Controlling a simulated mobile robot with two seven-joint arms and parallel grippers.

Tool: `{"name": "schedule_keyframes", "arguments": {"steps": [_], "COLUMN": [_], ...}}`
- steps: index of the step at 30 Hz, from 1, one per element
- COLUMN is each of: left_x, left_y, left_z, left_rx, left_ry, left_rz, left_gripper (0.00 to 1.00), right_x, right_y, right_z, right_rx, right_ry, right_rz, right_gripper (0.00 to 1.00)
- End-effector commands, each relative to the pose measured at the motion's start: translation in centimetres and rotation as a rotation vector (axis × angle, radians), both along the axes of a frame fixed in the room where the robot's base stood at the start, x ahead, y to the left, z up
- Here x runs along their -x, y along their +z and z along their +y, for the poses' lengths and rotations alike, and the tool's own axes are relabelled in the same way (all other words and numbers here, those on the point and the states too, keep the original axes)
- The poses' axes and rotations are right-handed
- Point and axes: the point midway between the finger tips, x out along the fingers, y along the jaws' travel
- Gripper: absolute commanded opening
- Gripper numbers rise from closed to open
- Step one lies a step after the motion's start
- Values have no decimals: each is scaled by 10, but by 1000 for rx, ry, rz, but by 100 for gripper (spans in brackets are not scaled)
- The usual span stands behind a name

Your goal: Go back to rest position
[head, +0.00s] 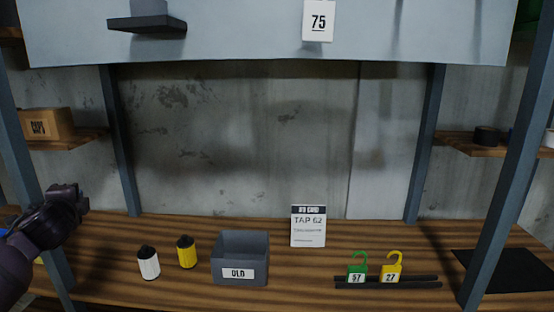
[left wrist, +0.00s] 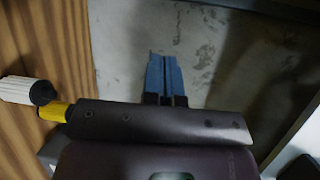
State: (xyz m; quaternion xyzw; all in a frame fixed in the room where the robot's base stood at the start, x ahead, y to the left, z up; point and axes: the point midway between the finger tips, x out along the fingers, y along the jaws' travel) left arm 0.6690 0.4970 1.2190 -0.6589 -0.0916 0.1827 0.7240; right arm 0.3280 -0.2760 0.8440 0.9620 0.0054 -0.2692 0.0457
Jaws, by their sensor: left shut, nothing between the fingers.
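My left arm (head: 42,228) comes in at the left edge of the head view, in front of the left post and above the wooden bench (head: 320,268). My left gripper (left wrist: 164,62) shows its two blue fingers side by side in the left wrist view. They are shut with nothing between them, against the grey wall behind. In the head view its fingers cannot be made out clearly. My right gripper is in neither view.
Posts (head: 118,140) and shelves flank the bench.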

Motion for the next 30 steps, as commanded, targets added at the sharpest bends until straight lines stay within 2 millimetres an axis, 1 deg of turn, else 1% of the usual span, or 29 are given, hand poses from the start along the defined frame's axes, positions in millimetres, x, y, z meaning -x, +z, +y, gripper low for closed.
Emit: {"name": "schedule_keyframes", "arguments": {"steps": [1, 2, 3, 5, 6, 8, 9, 11, 12, 14, 15, 17, 18, 21, 24, 30], "left_x": [13, 20, 30, 45, 57, 75, 88, 108, 121, 143, 158, 182, 198, 235, 266, 316], "left_y": [-28, -42, -61, -87, -105, -130, -146, -169, -184, -205, -218, -236, -248, -272, -289, -311], "left_z": [2, 3, 4, 5, 6, 6, 6, 6, 5, 5, 4, 3, 2, -2, -5, -11], "left_rx": [31, 50, 78, 121, 149, 195, 226, 274, 306, 356, 390, 442, 478, 563, 631, 742], "left_ry": [-13, -21, -31, -44, -52, -64, -69, -77, -80, -84, -86, -87, -84, -78, -70, -48], "left_rz": [26, 36, 52, 73, 88, 110, 126, 150, 164, 187, 201, 224, 239, 271, 296, 335], "left_gripper": [0, 0, 0, 0, 0, 0, 0, 0, 0, 0, 0, 0, 0, 0, 0, 0], "right_x": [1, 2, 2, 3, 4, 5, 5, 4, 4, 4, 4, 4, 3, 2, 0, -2], "right_y": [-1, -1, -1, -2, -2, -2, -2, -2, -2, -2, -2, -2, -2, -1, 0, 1], "right_z": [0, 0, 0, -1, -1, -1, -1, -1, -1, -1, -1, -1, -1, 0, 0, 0], "right_rx": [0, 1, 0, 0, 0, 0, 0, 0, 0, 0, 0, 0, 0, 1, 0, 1], "right_ry": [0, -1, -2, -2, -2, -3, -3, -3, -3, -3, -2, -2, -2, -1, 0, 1], "right_rz": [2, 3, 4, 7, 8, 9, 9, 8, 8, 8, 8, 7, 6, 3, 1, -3], "right_gripper": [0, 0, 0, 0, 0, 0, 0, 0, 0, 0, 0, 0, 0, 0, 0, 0]}}
